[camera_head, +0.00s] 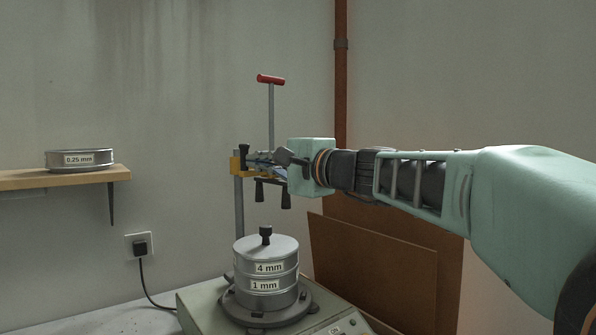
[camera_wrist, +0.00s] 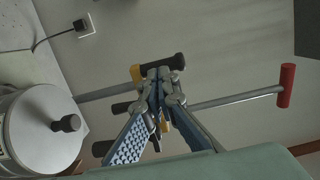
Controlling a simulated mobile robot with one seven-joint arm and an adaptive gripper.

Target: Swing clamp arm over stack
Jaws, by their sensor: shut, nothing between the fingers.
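The sieve stack (camera_head: 266,274), labelled 4 mm and 1 mm, has a lid with a black knob and stands upright on the shaker (camera_head: 195,309). Its lid (camera_wrist: 38,138) fills the left of the wrist view. A grey clamp post (camera_head: 239,212) rises behind it with a yellow collar (camera_head: 235,166). Black handles (camera_head: 259,190) hang below the collar's level, above the stack in the picture. My gripper (camera_head: 262,160) is shut and empty at that height; its blue-padded fingers (camera_wrist: 157,88) hide much of the clamp arm. I cannot tell whether they touch it.
A rod with a red T-handle (camera_head: 270,80) stands upright by the clamp. A sieve labelled 0.25 mm (camera_head: 80,159) sits on a wooden shelf (camera_head: 40,180) at left. A socket and plug (camera_head: 139,246) are on the wall. Brown boards (camera_head: 375,265) lean at right, near a rust-coloured pipe (camera_head: 341,90).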

